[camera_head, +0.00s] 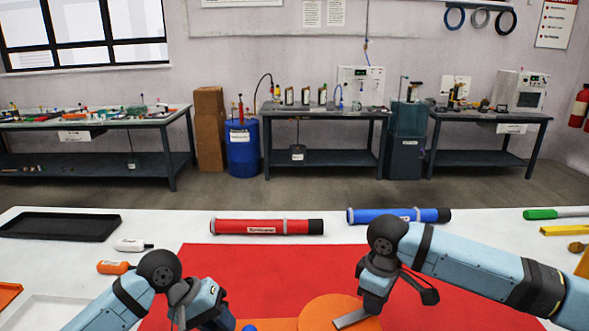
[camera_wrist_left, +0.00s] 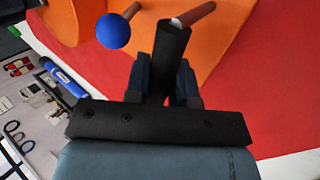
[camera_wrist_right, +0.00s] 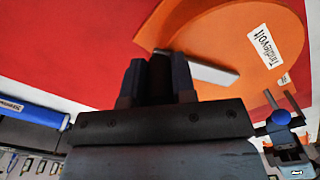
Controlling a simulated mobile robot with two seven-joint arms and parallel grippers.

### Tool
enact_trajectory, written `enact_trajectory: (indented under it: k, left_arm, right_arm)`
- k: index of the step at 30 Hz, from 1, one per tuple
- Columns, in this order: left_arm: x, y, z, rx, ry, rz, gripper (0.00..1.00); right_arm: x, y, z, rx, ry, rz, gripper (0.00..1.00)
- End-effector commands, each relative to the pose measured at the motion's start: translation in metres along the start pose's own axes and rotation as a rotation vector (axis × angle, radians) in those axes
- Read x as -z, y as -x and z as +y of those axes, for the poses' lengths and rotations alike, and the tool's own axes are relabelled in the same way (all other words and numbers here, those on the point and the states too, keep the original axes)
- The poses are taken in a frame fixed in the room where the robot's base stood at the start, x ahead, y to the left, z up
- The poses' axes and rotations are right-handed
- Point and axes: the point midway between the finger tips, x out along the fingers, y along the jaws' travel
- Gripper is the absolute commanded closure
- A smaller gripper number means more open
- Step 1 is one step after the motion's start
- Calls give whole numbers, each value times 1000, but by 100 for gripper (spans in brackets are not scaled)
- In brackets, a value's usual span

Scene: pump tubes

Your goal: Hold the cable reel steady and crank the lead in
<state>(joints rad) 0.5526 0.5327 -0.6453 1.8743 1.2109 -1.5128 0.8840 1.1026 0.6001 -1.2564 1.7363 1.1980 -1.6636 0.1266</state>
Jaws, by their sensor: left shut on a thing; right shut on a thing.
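The cable reel (camera_head: 340,308) is orange, at the bottom of the head view; its label shows in the right wrist view (camera_wrist_right: 262,45). My right gripper (camera_head: 368,306) is shut on a grey bar (camera_wrist_right: 208,72) at the reel's edge. My left gripper (camera_head: 222,320) is at the reel's left, by a blue ball knob (camera_head: 248,327). In the left wrist view the knob (camera_wrist_left: 113,31) sits on a thin stem, outside the fingers. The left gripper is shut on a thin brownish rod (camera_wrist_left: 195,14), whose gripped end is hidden. The lead cannot be made out.
A red mat (camera_head: 280,262) lies under the reel on the white table. Behind it lie a red tube (camera_head: 265,227) and a blue tube (camera_head: 395,215). At the left are a black tray (camera_head: 60,226), a white item (camera_head: 132,245) and an orange item (camera_head: 115,267).

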Motion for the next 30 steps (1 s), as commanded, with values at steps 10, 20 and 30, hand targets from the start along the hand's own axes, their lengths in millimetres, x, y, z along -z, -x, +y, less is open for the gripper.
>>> enact_trajectory:
  k: [10, 20, 30]
  left_arm:
    - [0, 0, 0, -1, -1, 2, 100]
    - [0, 1, 0, -1, -1, 2, 100]
    - [1, 1, 1, -2, -2, 3, 100]
  right_arm:
    - [-4, -6, -3, 5, -21, -10, 98]
    - [-12, -5, -9, 5, -142, -10, 98]
    - [-15, -5, -12, 5, -184, -9, 98]
